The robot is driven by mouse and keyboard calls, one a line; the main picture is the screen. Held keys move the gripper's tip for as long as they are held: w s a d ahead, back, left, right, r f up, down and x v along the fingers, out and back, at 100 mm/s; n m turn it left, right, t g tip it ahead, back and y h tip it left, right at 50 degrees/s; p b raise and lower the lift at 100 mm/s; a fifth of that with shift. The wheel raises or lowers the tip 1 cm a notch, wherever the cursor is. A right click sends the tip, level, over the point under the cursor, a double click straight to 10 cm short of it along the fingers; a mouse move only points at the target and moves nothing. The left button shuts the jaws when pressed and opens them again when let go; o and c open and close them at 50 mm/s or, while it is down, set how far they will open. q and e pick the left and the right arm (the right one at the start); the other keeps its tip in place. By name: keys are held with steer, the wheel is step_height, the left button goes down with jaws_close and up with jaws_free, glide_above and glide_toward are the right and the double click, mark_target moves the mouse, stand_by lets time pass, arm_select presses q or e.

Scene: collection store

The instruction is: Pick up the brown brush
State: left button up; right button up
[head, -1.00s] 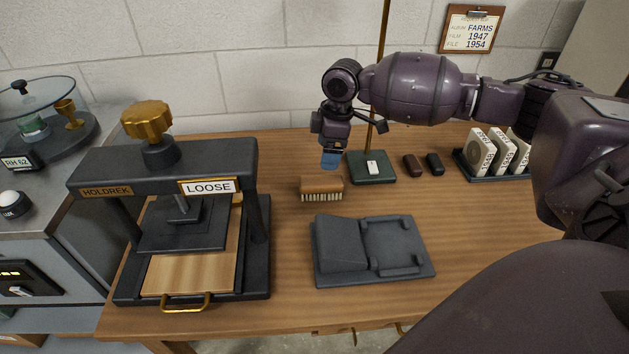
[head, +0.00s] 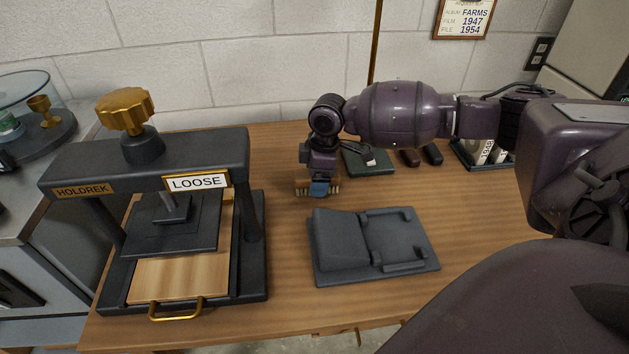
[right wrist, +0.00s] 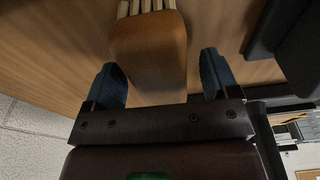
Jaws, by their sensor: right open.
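The brown brush (right wrist: 148,48) has a wooden back and pale bristles. In the right wrist view its near end lies between the two blue fingers of my right gripper (right wrist: 160,78), with a gap on each side. In the head view the brush (head: 302,189) sits on the wooden table and is mostly hidden behind my right gripper (head: 320,188); only bristle ends show at both sides. The right gripper is open, pointing down, low over the brush. My left gripper is not in view.
A black press (head: 145,165) labelled LOOSE stands at the left. A dark grey cradle (head: 375,247) lies just in front of the brush. Behind are a green pad (head: 362,165), two small dark items (head: 421,156) and a rack (head: 490,165). A brass rod (head: 375,45) rises behind.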

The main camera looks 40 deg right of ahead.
steer(key=shift+r, duration=0.15)
steer(key=c, duration=1)
steer(key=shift+c, duration=0.2)
steer(key=shift+r, duration=0.1)
step_height(320, 180, up, 10)
steer(key=shift+r+p, duration=0.1)
steer(key=shift+p, duration=1.15)
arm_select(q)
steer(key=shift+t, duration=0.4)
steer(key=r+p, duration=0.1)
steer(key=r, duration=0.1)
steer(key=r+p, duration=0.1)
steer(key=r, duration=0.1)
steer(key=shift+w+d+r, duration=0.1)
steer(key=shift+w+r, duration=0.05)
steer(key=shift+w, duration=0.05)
arm_select(e)
step_height(320, 180, up, 10)
steer(key=shift+f, duration=0.2)
